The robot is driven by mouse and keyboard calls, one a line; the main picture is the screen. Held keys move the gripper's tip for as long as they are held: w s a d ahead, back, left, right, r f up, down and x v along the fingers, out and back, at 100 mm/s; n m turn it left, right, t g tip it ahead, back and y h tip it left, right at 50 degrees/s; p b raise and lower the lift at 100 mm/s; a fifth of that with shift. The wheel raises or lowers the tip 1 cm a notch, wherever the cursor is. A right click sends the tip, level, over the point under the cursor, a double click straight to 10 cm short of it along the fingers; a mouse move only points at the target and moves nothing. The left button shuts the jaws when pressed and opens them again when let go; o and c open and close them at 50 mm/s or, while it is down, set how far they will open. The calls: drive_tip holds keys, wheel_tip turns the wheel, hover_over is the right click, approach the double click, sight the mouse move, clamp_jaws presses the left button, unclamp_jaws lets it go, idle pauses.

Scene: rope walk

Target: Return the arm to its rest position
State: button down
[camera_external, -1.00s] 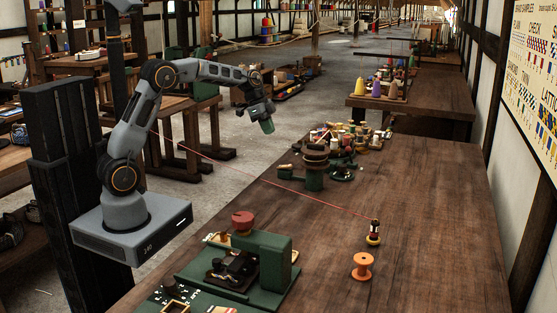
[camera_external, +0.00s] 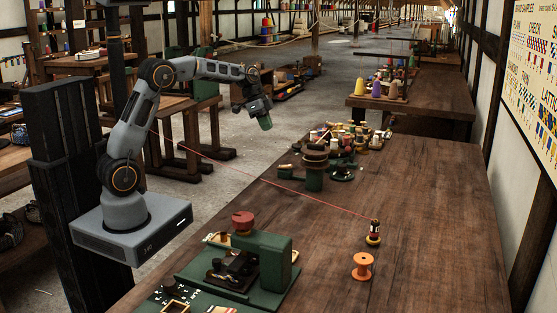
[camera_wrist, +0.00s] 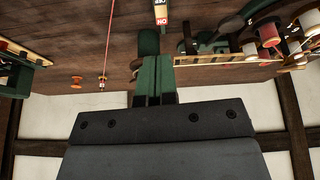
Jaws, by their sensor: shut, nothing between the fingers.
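My arm (camera_external: 130,140) stands on its grey base at the left, with the upper arm raised and the forearm reaching right. My gripper (camera_external: 265,123) hangs in the air above the floor gap, left of the long workbench, pointing down and slightly right. In the wrist view my gripper (camera_wrist: 160,75) shows its green fingers side by side, shut with nothing between them. No object is held.
The long wooden bench (camera_external: 420,220) carries an orange spool (camera_external: 362,266), a small dark spool stand (camera_external: 374,232) with a red thread, a green machine (camera_external: 262,262) and a cluster of bobbins (camera_external: 335,142). The thread runs low from the stand leftward past my arm.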

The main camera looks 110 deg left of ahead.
drive_tip(key=d+f+n+g+p, duration=0.25)
drive_tip(key=d+n, duration=0.35)
drive_tip(key=d, duration=1.4)
drive_tip(key=s+d+r+m+p, duration=0.1)
drive_tip(key=s+d+r+m, duration=0.1)
drive_tip(key=d, duration=1)
drive_tip(key=s+d+r+m+t+p, duration=0.1)
drive_tip(key=d+m, duration=0.4)
drive_tip(key=d, duration=0.7)
drive_tip(key=p+v, duration=0.1)
drive_tip(key=v, duration=0.1)
drive_tip(key=shift+s+d+r, duration=0.25)
drive_tip(key=shift+r, duration=0.05)
drive_tip(key=shift+f+t, duration=0.15)
drive_tip(key=shift+t, duration=0.1)
